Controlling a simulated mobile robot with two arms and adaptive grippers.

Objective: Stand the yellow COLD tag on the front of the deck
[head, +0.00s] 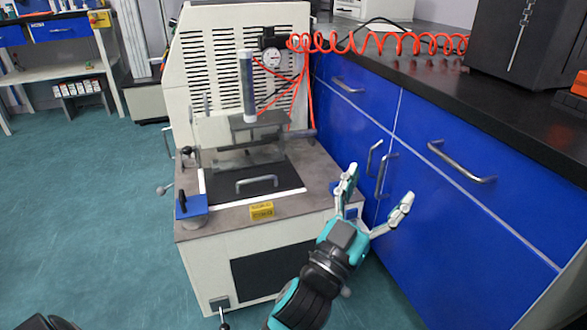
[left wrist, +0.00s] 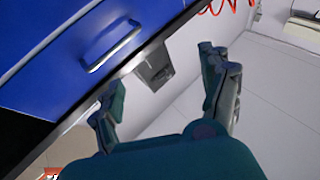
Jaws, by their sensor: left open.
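The yellow tag (head: 262,210) is at the front edge of the machine's grey deck (head: 225,217), a little right of the deck's front middle. It looks upright, with its face toward me; its dark lettering is too small to read. My left gripper (head: 376,202) is open and empty, to the right of the tag and clear of it, near the deck's right front corner and the blue cabinets. Its spread fingers also show in the left wrist view (left wrist: 160,92), with nothing between them. The tag is not seen in the left wrist view. My right gripper is not in view.
A blue block with a black handle (head: 190,206) is at the deck's left front corner. A metal handle (head: 257,181) stands over the dark plate behind the tag. Blue cabinets (head: 440,200) with bar handles close off the right side. Open floor (head: 90,210) lies to the left.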

